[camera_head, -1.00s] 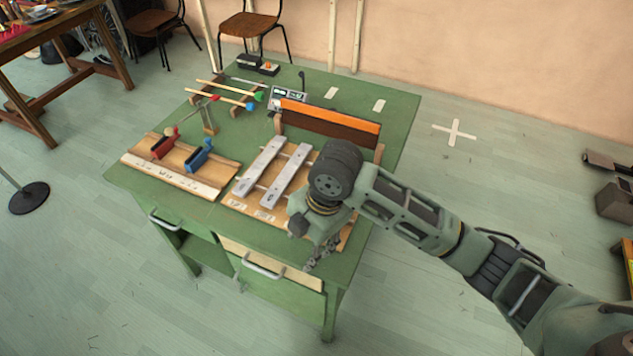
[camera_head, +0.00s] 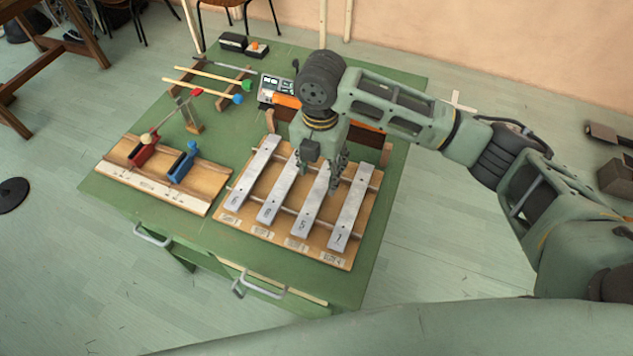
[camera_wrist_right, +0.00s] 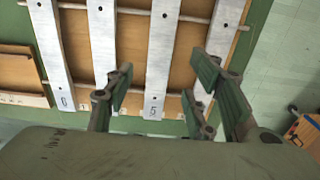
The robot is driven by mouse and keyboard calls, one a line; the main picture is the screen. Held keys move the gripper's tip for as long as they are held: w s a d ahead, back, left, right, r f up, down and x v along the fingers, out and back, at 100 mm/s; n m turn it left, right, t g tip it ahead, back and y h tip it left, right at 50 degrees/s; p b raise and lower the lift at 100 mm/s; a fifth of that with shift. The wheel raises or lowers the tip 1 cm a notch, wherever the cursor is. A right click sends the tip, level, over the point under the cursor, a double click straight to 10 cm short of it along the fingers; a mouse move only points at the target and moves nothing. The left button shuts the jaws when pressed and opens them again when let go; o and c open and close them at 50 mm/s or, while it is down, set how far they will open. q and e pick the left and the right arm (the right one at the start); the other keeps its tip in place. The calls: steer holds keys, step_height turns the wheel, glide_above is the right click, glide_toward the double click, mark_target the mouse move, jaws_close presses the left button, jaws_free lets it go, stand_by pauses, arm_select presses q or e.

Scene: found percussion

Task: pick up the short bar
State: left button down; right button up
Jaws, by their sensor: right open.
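Several pale metal bars lie across two rails on a wooden board (camera_head: 330,254), marked 6 (camera_head: 253,172), 8 (camera_head: 279,188), 5 (camera_head: 308,212) and 7 (camera_head: 352,206). I cannot tell surely which is the short bar, since my gripper covers part of the bar marked 5. My right gripper (camera_head: 320,176) points down over the far half of the bars, open and empty. In the right wrist view the bar marked 5 (camera_wrist_right: 160,60) runs between the spread fingers of the gripper (camera_wrist_right: 163,85). A gap to the bars seems to remain. My left gripper is out of view.
The board stands on a green bench (camera_head: 215,232). A wooden stand with a red block (camera_head: 142,155) and a blue block (camera_head: 183,166) is to its left. Mallets (camera_head: 208,76) lie behind. An orange-topped piece (camera_head: 287,101) and a small device (camera_head: 270,88) are behind the bars.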

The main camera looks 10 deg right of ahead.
mark_target(318, 192)
steer(key=f, duration=0.2)
steer(key=s+f+p, duration=0.1)
steer(key=shift+a+f, duration=0.15)
steer(key=shift+a, duration=0.15)
step_height(318, 192, down, 2)
steer(key=shift+w+f, duration=0.1)
steer(key=shift+f, duration=0.2)
steer(key=shift+c, duration=1.4)
steer(key=c, duration=0.6)
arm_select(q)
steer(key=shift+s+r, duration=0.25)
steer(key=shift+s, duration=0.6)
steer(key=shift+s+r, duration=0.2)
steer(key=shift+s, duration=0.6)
arm_select(e)
jaws_close()
